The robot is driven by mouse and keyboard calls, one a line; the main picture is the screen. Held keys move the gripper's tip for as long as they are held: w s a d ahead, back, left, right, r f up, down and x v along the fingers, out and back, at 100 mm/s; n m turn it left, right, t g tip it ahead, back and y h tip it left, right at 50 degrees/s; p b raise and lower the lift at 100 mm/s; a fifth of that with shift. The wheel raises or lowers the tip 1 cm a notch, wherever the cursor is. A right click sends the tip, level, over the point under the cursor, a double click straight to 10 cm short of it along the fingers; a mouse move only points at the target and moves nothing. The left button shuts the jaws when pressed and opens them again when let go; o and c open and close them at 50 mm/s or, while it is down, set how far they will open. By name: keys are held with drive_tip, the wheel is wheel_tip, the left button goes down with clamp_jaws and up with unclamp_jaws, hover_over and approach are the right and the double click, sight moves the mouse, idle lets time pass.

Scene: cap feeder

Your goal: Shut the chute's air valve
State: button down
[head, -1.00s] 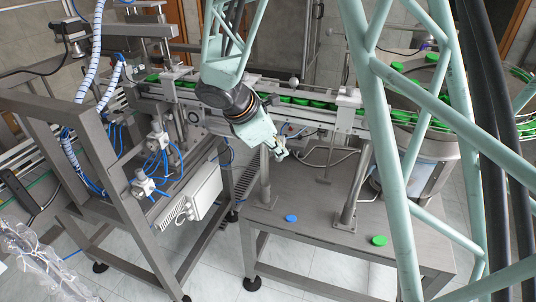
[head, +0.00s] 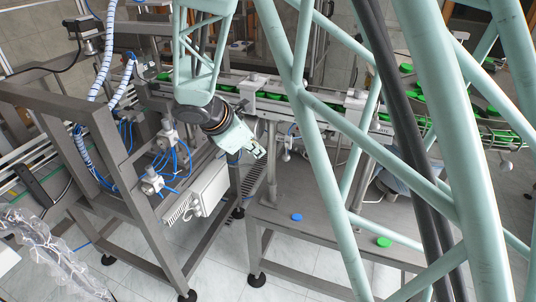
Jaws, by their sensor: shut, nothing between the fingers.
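The chute (head: 232,86) is a metal rail carrying green caps across the middle of the head view. A small fitting with a blue part (head: 291,130) sits under the chute, right of my gripper. It may be the air valve, but it is too small to tell its handle position. My gripper (head: 261,153) is shut and empty, pointing down and right. It appears just left of the fitting and below the chute, apparently apart from it.
A metal table (head: 330,237) below holds a loose blue cap (head: 297,217) and a green cap (head: 384,242). A grey frame (head: 110,150) with blue hoses and a white box (head: 210,190) stands at left. My pale green truss hides much of the right side.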

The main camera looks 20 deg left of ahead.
drive_tip(key=w+d+r+x, duration=0.1)
drive_tip(key=x, duration=1.1)
drive_tip(key=shift+w+d, duration=0.4)
drive_tip(key=shift+d, duration=0.05)
